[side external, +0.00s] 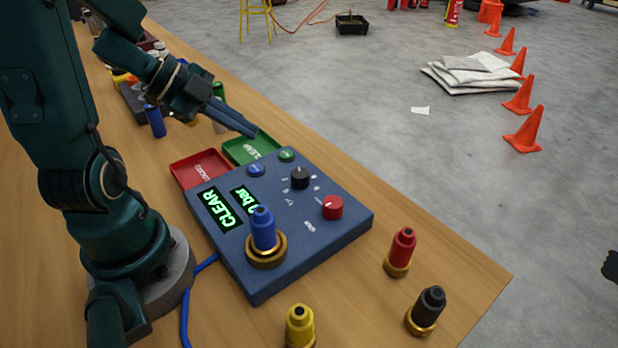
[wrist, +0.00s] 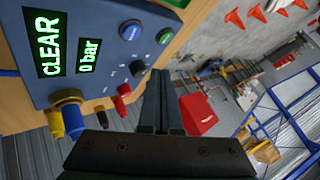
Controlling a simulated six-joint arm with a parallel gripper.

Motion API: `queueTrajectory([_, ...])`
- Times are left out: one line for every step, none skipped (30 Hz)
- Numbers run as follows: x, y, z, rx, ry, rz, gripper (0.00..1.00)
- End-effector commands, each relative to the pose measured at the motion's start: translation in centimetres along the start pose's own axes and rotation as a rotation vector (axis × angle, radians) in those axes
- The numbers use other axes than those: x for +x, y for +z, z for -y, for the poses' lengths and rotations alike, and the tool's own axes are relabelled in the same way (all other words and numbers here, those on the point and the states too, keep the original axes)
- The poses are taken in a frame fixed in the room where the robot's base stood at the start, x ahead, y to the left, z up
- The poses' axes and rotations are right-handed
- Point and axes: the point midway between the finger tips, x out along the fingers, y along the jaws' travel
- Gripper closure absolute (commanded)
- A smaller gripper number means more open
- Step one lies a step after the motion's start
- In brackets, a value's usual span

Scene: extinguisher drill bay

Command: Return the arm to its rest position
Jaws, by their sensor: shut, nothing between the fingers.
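My gripper (side external: 238,122) is shut and empty, held in the air above the green tray in the side external view. Its closed fingers also show in the wrist view (wrist: 162,100). The blue control box (side external: 335,238) lies on the table in front of my arm. Its displays read "CLEAR" (side external: 222,208) and "0 bar" (wrist: 89,56) in green. A blue nozzle-like piece (side external: 263,230) stands upright in a brass ring on the box. The box also carries a blue button (side external: 256,169), a green button (side external: 286,155), a black knob (side external: 300,177) and a red knob (side external: 332,207).
A red tray (side external: 200,168) and a green tray (side external: 238,150) lie behind the box. Red (side external: 402,250), black (side external: 428,308) and yellow (side external: 300,328) pieces stand near the table's front. A blue cylinder (side external: 155,120) and other items stand further back. Orange cones (side external: 525,130) stand on the floor.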

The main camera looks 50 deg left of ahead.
Motion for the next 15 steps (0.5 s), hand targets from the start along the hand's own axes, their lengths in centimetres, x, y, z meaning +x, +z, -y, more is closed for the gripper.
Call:
queueTrajectory([0.0, 0.0, 0.0, 0.0, 0.0, 0.0, 1.0])
queueTrajectory([0.0, 0.0, 0.0, 0.0, 0.0, 0.0, 1.0])
queueTrajectory([0.0, 0.0, 0.0, 0.0, 0.0, 0.0, 1.0])
queueTrajectory([0.0, 0.0, 0.0, 0.0, 0.0, 0.0, 1.0])
queueTrajectory([0.0, 0.0, 0.0, 0.0, 0.0, 0.0, 1.0])
queueTrajectory([0.0, 0.0, 0.0, 0.0, 0.0, 0.0, 1.0])
queueTrajectory([0.0, 0.0, 0.0, 0.001, 0.001, -0.001, 1.0])
queueTrajectory([0.1, -0.1, 0.0, 0.005, 0.004, -0.004, 1.0])
queueTrajectory([0.2, -0.5, 0.0, 0.017, 0.007, -0.009, 1.0])
queueTrajectory([0.3, -0.8, 0.0, 0.033, 0.01, -0.014, 1.0])
queueTrajectory([0.3, -1.3, 0.1, 0.054, 0.011, -0.02, 1.0])
queueTrajectory([0.4, -2.1, 0.2, 0.09, 0.012, -0.031, 1.0])
queueTrajectory([0.5, -3.0, 0.4, 0.116, 0.007, -0.044, 1.0])
queueTrajectory([0.5, -4.0, 0.8, 0.139, -0.009, -0.058, 1.0])
queueTrajectory([0.7, -5.4, 1.6, 0.161, -0.052, -0.069, 1.0])
